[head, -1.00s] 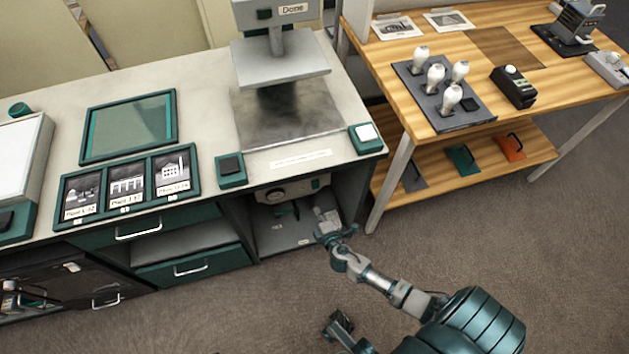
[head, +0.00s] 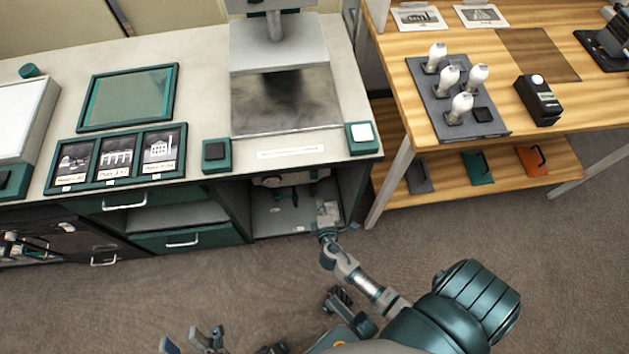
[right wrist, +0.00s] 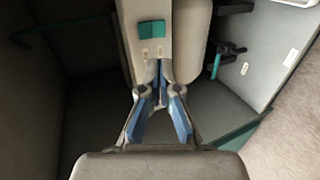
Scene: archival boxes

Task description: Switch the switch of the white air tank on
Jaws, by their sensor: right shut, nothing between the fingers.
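The white air tank (right wrist: 192,42) sits in the open bay under the press; only a little of it shows under the counter in the head view (head: 285,180). In the right wrist view a teal switch (right wrist: 151,29) is on a pale panel beside the tank, with two small labels under it. My right gripper (right wrist: 158,68) is shut and empty. Its tips are just below the labels in that picture; whether they touch the panel I cannot tell. In the head view it reaches into the bay (head: 327,212). My left gripper (head: 192,340) is low at the bottom edge, its fingers apart, empty.
Dark fittings with a teal lever (right wrist: 215,66) are right of the tank in the wrist view. The bay's side walls are close. Drawers (head: 182,240) stand left of the bay. A wooden table (head: 400,150) with bulbs stands right. The carpet in front is clear.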

